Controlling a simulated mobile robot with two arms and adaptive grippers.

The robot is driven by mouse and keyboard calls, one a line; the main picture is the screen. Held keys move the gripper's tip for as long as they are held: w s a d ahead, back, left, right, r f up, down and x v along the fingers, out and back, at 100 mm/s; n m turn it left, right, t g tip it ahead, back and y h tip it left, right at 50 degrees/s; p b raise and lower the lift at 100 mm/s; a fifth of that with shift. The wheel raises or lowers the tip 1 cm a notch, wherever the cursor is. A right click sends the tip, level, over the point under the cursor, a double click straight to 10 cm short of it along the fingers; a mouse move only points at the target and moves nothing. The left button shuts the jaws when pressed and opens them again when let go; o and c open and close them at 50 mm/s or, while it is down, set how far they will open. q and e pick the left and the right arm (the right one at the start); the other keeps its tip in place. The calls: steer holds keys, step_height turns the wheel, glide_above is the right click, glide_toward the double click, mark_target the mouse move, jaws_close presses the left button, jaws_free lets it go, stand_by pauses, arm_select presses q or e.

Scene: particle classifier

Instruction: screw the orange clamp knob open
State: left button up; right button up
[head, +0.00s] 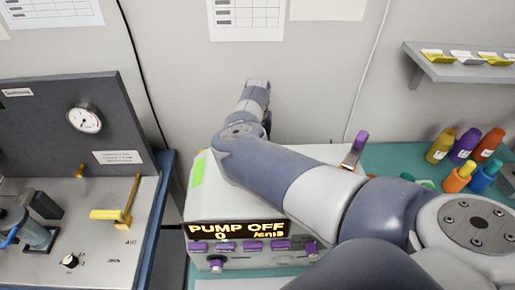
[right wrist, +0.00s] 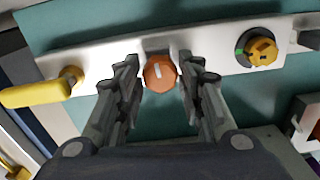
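The orange clamp knob (right wrist: 160,73) shows in the right wrist view, with a pale line on its face. It is mounted on a white bar (right wrist: 100,52). My right gripper (right wrist: 159,78) is open, with one finger on each side of the knob. A gap shows between the knob and the right-hand finger; the left-hand finger is very close to it, and I cannot tell if it touches. In the head view my right arm reaches over the pump box (head: 205,208) toward the wall, and its gripper and the knob are hidden. My left gripper is not in view.
In the right wrist view a yellow handle (right wrist: 35,92) is at the left and a yellow knob (right wrist: 262,51) at the right of the bar. In the head view a gauge panel (head: 55,115) stands left, and several bottles (head: 464,147) stand right under a shelf (head: 455,62).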

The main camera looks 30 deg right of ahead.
steer(key=c, duration=0.4)
steer(key=shift+o, duration=0.2)
